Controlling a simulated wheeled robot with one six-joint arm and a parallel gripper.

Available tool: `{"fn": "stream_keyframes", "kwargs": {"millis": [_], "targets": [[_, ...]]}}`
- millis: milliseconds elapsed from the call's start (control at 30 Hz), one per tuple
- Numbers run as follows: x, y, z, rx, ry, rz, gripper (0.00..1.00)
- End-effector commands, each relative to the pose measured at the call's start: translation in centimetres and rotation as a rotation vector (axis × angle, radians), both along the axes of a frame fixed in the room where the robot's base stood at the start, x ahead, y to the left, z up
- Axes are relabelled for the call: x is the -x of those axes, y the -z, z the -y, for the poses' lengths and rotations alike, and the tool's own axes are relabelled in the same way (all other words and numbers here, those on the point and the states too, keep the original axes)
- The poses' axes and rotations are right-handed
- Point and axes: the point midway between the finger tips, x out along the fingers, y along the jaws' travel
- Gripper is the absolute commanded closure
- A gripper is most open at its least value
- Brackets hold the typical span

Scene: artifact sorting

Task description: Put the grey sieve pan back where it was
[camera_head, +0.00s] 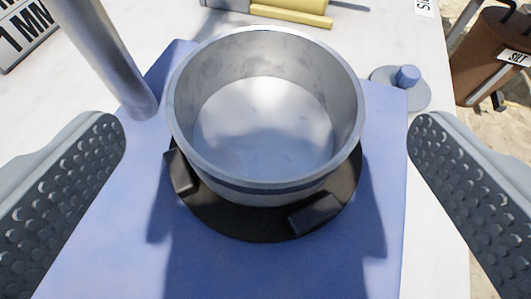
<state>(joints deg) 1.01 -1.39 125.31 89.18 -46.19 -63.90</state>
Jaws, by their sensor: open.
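The grey sieve pan (262,185) is a round metal pan, empty inside as far as I see. It sits upright on a black round holder (250,222) with raised black clips, on a blue base (120,235). My gripper (267,145) is open, its two studded grey fingers on the left and right of the pan. Both fingers are well apart from the pan's wall and nothing is between them except the pan.
A grey metal post (105,55) rises from the blue base close to the pan's left. A blue knob (407,76) is at the right. Yellow bars (290,14) lie behind on the white table (420,45). A brown container labelled SILT (490,55) stands at the upper right.

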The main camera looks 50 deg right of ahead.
Motion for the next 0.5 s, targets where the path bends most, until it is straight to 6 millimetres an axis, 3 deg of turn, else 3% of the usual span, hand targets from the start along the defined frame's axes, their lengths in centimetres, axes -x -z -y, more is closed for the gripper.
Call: {"fn": "stream_keyframes", "kwargs": {"millis": [200,500], "targets": [[1.1,-0.8,-1.5,0.000,-0.001,0.002,0.00],[1.3,-0.9,-1.6,0.001,-0.001,0.003,0.00]]}}
